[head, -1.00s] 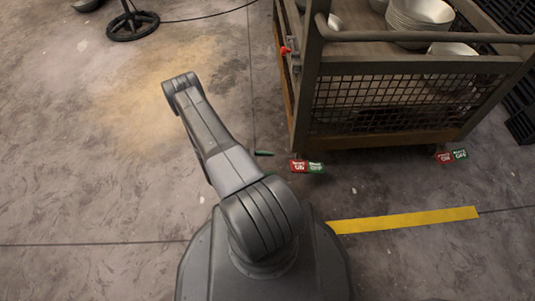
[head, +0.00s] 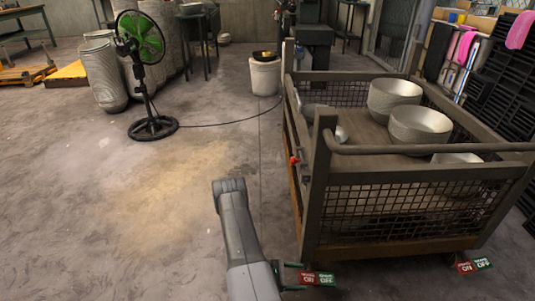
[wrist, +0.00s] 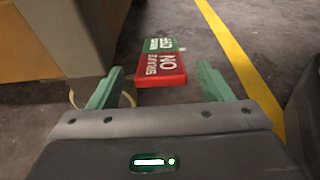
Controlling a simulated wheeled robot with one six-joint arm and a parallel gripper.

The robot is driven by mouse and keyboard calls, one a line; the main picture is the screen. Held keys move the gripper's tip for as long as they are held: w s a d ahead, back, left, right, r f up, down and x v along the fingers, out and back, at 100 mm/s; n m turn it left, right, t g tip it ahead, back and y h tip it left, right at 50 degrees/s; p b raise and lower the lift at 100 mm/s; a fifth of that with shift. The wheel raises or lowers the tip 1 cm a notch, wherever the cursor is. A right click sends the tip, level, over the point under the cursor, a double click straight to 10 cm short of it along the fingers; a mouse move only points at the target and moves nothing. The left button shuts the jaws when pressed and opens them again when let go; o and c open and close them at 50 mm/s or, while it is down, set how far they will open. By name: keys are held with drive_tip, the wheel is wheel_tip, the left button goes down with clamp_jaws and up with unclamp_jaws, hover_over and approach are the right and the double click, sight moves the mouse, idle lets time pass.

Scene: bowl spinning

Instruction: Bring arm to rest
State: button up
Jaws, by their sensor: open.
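My arm (head: 240,240) reaches out over the floor to the left of the wire-mesh cart (head: 395,210), with its elbow raised in the head view. My gripper (wrist: 160,76) is open, its two green fingers spread apart with nothing held between them. In the head view, green finger parts show low beside the red and green brake tag (head: 318,279) at the cart's near left corner. In the wrist view, that brake tag (wrist: 162,68) appears beyond and between the fingers. I cannot tell whether they touch it.
The cart holds stacked pale bowls (head: 418,125). A second tag (head: 473,265) is at its right corner. A green fan (head: 140,40) stands at the back left, its cable on the floor. A yellow floor line (wrist: 240,60) runs to the right. Floor left of my arm is clear.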

sight(306, 277)
drive_tip(key=shift+b+x, duration=0.5)
drive_tip(key=shift+x, duration=2)
